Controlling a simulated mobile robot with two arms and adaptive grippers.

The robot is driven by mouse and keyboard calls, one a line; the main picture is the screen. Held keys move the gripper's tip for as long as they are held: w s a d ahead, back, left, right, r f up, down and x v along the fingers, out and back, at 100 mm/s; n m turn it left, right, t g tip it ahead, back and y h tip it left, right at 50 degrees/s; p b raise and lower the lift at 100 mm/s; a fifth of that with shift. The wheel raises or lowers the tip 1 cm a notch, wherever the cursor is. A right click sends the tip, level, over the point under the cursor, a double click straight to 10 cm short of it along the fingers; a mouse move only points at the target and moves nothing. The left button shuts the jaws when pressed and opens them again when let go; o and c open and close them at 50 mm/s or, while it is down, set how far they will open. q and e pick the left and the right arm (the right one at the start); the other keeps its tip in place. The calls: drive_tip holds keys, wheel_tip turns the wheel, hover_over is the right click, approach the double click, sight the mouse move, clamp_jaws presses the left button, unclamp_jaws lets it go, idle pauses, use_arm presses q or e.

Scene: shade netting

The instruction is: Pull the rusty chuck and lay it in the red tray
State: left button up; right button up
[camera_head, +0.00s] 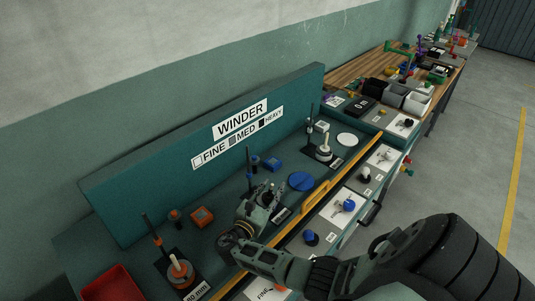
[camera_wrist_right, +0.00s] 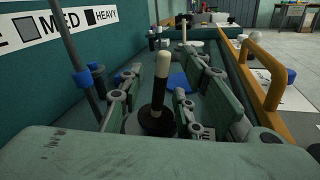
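My right gripper (camera_head: 264,197) is over the middle station of the teal winder bench. In the wrist view its fingers (camera_wrist_right: 158,95) are open, one on each side of an upright dark post (camera_wrist_right: 157,118) with a cream top (camera_wrist_right: 163,64); no grip on it shows. In the head view the gripper mostly hides this post. An orange chuck-like piece (camera_head: 180,272) sits on a dark base at the near left; I cannot tell for sure which piece is the rusty chuck. The red tray (camera_head: 112,284) is at the bottom left, partly cut off, its visible inside empty. My left gripper is not in view.
A teal back panel with a WINDER sign (camera_head: 242,118) stands behind the stations. A yellow rail (camera_head: 315,197) runs along the front edge. A blue disc (camera_head: 301,181), a blue block (camera_head: 272,164) and an orange block (camera_head: 202,217) lie nearby. Another station (camera_head: 324,151) stands farther right.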

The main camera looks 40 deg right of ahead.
clamp_jaws()
drive_tip(key=shift+r+p, duration=0.85)
idle(0.6)
drive_tip(key=shift+r+p, duration=2.45)
drive_tip(key=shift+r, duration=0.05)
wheel_tip(320, 180, up, 4)
drive_tip(key=p, duration=0.4)
